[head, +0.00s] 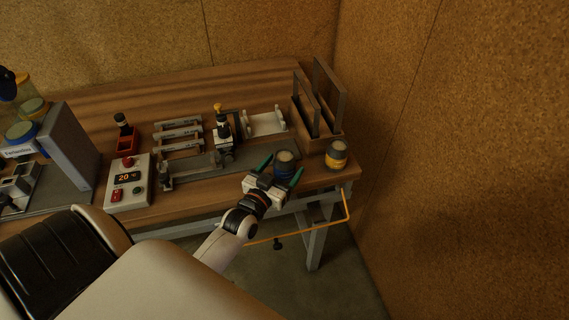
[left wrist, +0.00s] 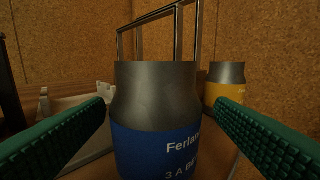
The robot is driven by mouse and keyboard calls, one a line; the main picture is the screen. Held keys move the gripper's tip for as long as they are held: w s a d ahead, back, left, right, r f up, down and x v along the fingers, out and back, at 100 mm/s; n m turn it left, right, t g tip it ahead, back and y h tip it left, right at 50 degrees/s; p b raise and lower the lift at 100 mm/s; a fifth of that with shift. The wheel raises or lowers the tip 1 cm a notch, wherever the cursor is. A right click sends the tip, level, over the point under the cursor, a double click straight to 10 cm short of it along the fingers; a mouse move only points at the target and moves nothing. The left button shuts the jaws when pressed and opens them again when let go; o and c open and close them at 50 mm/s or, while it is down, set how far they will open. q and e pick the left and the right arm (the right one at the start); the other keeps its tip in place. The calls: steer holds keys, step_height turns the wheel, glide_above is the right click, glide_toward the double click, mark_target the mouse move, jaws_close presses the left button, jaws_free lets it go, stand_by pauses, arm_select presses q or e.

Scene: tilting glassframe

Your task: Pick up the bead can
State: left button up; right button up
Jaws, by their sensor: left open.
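A can with a blue label and a dark grey shoulder (left wrist: 155,140) stands upright in the middle of the left wrist view. Its lettering is partly cut off: "Ferla" and "3 A" can be read, so I cannot tell from it whether this is the bead can. It also stands near the bench's front right edge in the head view (head: 284,168). My left gripper (head: 281,171) is open, with one green finger on each side of this can. In the left wrist view, gaps show between the fingers and the can. My right gripper is not in view.
A similar can with a yellow label (head: 337,155) stands just right of the blue one. A wooden rack with upright frames (head: 322,136) stands behind. Left are a clamp fixture (head: 222,133) and a control box (head: 128,183). A corkboard-like wall (head: 450,140) closes the right side.

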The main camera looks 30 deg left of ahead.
arm_select(q)
steer(key=w, duration=0.3)
steer(key=shift+w+a, duration=0.3)
steer(key=shift+w, duration=0.1)
steer(key=shift+s+r, duration=0.1)
steer(key=c, duration=1.2)
steer(key=shift+o, duration=0.2)
steer(key=shift+r, duration=0.15)
